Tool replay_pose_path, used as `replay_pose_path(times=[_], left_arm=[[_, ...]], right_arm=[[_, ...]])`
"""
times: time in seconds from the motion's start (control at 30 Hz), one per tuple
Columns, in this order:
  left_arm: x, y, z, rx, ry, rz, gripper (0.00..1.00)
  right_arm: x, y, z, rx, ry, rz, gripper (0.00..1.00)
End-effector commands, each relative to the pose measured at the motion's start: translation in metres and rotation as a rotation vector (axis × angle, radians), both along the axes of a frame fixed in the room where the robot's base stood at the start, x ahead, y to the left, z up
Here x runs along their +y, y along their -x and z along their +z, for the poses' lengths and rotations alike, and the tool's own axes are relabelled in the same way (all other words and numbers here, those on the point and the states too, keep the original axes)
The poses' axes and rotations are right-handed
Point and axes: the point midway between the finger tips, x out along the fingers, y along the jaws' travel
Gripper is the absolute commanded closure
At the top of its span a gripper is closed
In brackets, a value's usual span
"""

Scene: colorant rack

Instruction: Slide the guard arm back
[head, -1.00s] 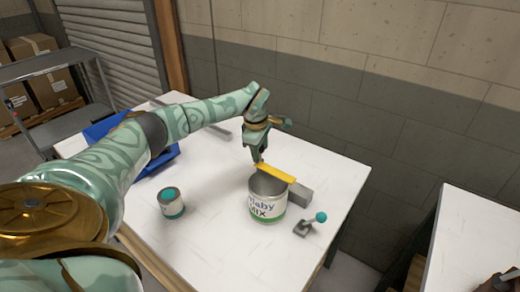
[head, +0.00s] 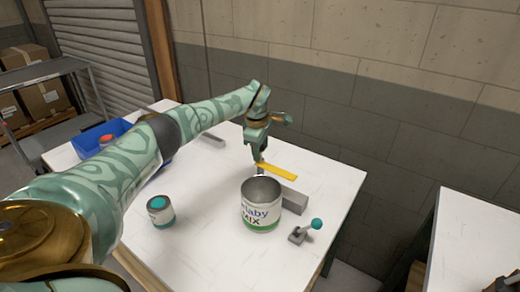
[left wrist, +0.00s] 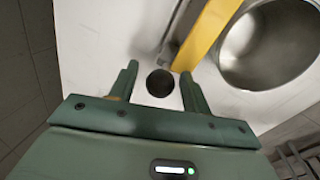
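The guard arm is a flat yellow bar (head: 279,171) behind the open paint can (head: 262,214), near the grey block (head: 294,201). My left gripper (head: 259,160) points down at the bar's left end. In the left wrist view the gripper (left wrist: 160,82) is open, with a dark round thing (left wrist: 160,84) between its fingers. The yellow bar (left wrist: 208,36) runs up from close to the right fingertip, and the can's mouth (left wrist: 270,45) lies right of it. I cannot tell whether the fingers touch the bar or the dark round thing. My right gripper is not seen.
A small can with a teal top (head: 160,212) stands front left on the white table (head: 205,245). A lever with a teal knob (head: 316,224) stands right of the big can. A blue bin (head: 90,143) is at the left. A wall (head: 400,110) stands behind.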

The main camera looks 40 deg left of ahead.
Motion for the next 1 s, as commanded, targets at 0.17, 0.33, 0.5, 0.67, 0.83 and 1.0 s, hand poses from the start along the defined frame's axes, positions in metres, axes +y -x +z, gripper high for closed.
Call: replay_pose_path(times=[0.17,0.33,0.5,0.67,0.83,1.0], left_arm=[[0.000,0.000,0.000,0.000,0.000,0.000,0.52],[0.000,0.001,0.006,-0.002,0.000,0.000,0.52],[-0.001,0.006,0.038,-0.007,-0.001,-0.001,0.52],[-0.004,0.014,0.083,-0.007,-0.001,-0.001,0.52],[-0.007,0.022,0.125,-0.005,0.000,0.000,0.52],[-0.009,0.027,0.151,-0.003,0.000,0.000,0.52]], right_arm=[[0.001,0.000,0.000,0.001,-0.002,-0.001,0.28],[0.003,0.000,0.002,-0.001,-0.004,-0.001,0.28],[0.003,-0.003,0.014,-0.008,-0.004,-0.001,0.28],[0.003,-0.007,0.028,-0.017,-0.004,0.000,0.28],[0.003,-0.010,0.039,-0.024,-0.004,0.000,0.28],[0.003,-0.011,0.046,-0.027,-0.004,0.000,0.28]])
